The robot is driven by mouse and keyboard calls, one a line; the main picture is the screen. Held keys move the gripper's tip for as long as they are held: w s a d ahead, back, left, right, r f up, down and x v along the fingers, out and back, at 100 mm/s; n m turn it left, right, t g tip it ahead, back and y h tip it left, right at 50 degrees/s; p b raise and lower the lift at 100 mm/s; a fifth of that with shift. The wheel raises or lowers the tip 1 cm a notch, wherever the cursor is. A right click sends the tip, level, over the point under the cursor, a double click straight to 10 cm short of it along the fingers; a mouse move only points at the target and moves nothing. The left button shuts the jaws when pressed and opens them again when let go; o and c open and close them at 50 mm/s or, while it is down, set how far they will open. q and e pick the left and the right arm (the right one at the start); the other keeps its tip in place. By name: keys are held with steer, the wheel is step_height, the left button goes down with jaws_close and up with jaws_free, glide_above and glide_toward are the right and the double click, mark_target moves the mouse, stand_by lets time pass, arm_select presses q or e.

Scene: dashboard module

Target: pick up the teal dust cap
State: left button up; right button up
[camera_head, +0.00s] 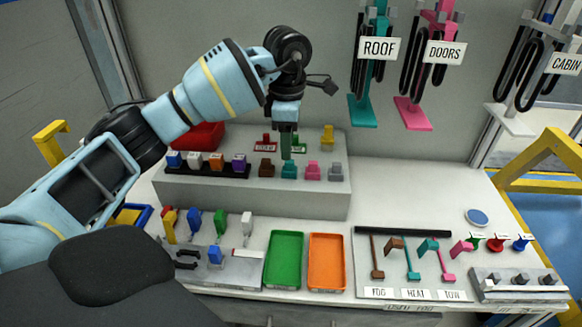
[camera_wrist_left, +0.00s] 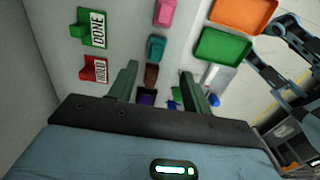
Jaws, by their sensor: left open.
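The teal dust cap (camera_head: 289,170) sits on the raised grey shelf, in a row between a brown cap and a pink cap. I take the teal block (camera_wrist_left: 156,48) in the left wrist view for the same cap. My left gripper (camera_head: 286,142) points down just above and behind this row. In the left wrist view its two green fingers (camera_wrist_left: 158,86) stand apart with nothing held. The brown cap shows in the gap between them, and the teal cap lies past the fingertips, apart from them. My right gripper does not show in the head view.
Brown (camera_head: 267,168), pink (camera_head: 312,170) and grey (camera_head: 335,172) caps stand close by in the row. A black strip (camera_head: 207,171) with coloured connectors lies to the left. Red and green signs (camera_head: 299,145) stand behind. Green (camera_head: 284,259) and orange (camera_head: 326,261) trays lie below on the table.

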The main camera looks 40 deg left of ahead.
mark_target(290, 165)
arm_select(q)
steer(key=shift+w+f, duration=0.2)
steer(key=shift+f, duration=1.75)
steer(key=shift+w+f, duration=0.2)
steer(key=shift+f, duration=1.7)
jaws_close()
